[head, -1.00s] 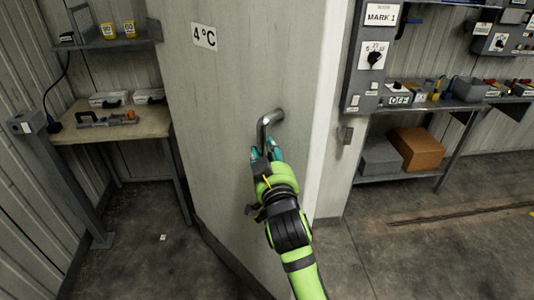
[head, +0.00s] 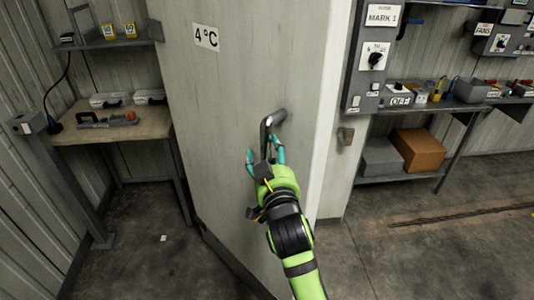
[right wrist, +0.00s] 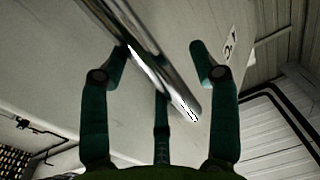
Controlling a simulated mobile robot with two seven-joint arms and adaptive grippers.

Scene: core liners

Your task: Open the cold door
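The cold door (head: 225,100) is a tall pale panel with a "4°C" sign (head: 206,37), standing at an angle in the middle of the head view. Its bent metal handle (head: 272,125) sticks out near the right edge. My right gripper (head: 265,157), with teal fingers, is at the handle's lower end. In the right wrist view its fingers (right wrist: 160,60) are spread, and the shiny handle bar (right wrist: 150,62) runs between them. The left fingertip is close to the bar; I cannot tell if it touches. The right fingertip is apart from it. My left gripper is not in view.
A workbench (head: 150,122) with cases and a tool stands left of the door. A grey control panel (head: 372,60) and a metal latch piece (head: 346,136) are to the right. A shelf further right holds a grey box (head: 381,157) and an orange box (head: 418,150). Floor is clear at lower right.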

